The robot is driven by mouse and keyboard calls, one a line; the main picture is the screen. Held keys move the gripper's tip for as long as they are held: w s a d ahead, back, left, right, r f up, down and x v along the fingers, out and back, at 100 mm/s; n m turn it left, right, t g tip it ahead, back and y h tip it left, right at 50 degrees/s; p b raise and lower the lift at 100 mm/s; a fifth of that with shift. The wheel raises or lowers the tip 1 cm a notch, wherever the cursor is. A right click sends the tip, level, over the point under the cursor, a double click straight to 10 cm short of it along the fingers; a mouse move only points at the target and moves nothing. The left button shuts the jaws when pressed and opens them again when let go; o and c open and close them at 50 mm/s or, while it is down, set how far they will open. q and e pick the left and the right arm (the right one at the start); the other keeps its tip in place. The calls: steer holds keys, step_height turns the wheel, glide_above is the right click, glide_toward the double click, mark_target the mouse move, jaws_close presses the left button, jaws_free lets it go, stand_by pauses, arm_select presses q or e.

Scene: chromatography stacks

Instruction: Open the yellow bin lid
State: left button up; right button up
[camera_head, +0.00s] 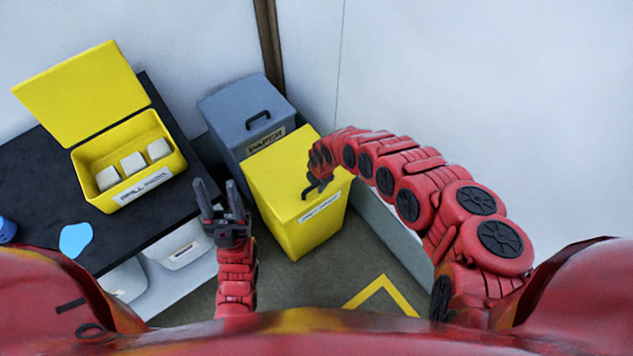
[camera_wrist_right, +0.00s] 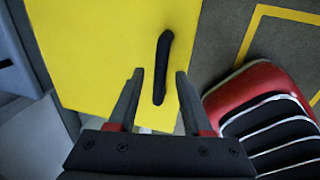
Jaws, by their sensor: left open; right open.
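The yellow bin stands on the floor, and its flat yellow lid (camera_head: 278,168) is closed. A black bar handle on the lid shows in the right wrist view (camera_wrist_right: 162,68). My right gripper (camera_head: 314,190) is over the lid's right part and is open. In the right wrist view its two fingers (camera_wrist_right: 160,73) lie on either side of the handle; I cannot tell how high they are above it. In the head view the gripper mostly hides the handle. My left gripper (camera_head: 215,184) is open and empty, between the bench and the yellow bin.
A grey bin (camera_head: 228,108) with a closed lid stands directly behind the yellow bin. On the black bench (camera_head: 45,180) at left is an open yellow box (camera_head: 97,192) holding white blocks. A white wall is at the right. Yellow tape (camera_head: 380,282) marks the floor.

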steer(key=shift+c, duration=0.2)
jaws_close()
stand_by(1.3)
